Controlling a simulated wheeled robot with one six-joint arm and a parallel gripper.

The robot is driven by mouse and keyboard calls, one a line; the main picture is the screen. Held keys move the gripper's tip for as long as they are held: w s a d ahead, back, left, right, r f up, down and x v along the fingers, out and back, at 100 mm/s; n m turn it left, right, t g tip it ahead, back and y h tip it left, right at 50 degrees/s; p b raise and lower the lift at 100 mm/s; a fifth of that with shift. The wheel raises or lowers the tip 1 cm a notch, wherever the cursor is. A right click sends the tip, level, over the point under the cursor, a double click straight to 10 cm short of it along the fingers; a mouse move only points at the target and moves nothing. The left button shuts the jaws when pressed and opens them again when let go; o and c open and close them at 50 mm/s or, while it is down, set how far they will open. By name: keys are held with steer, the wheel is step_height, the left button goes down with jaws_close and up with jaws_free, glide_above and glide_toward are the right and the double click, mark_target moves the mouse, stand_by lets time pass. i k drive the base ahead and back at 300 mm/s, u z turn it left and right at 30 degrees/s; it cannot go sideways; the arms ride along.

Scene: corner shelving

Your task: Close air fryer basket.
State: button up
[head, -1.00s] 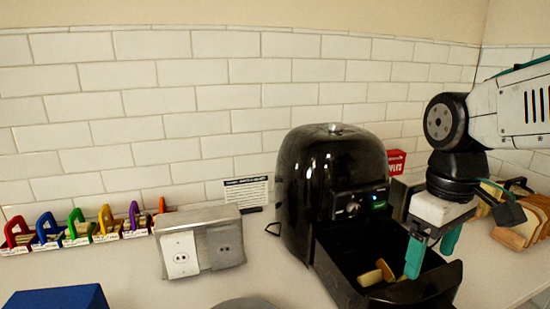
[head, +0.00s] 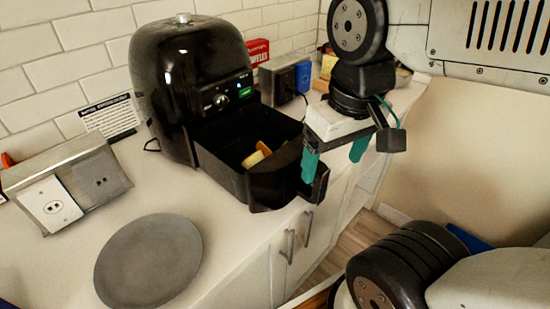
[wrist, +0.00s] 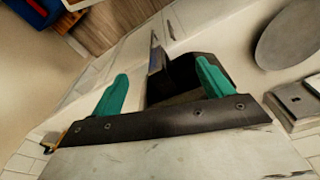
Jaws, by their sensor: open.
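The black air fryer (head: 180,75) stands on the counter against the tiled wall in the head view. Its basket (head: 225,181) is pulled out toward the front right, with pieces of food (head: 258,153) inside. The basket's handle (head: 320,186) is at its front, partly hidden by a finger. My gripper (head: 335,158) is open, its teal fingers pointing down at the basket's front end. One finger overlaps the handle in the picture; I cannot tell whether it touches. In the wrist view, the black basket (wrist: 182,75) shows between the spread fingers.
A round grey plate (head: 148,262) lies on the counter at the front left. A grey outlet box (head: 75,180) stands at the left. A red box (head: 258,52) and another outlet box (head: 285,78) are behind the basket. Cabinet handles (head: 290,245) are below the counter edge.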

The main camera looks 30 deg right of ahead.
mark_target(221, 146)
steer(key=z, duration=1.3)
steer(key=k, duration=1.15)
steer(key=u, duration=1.25)
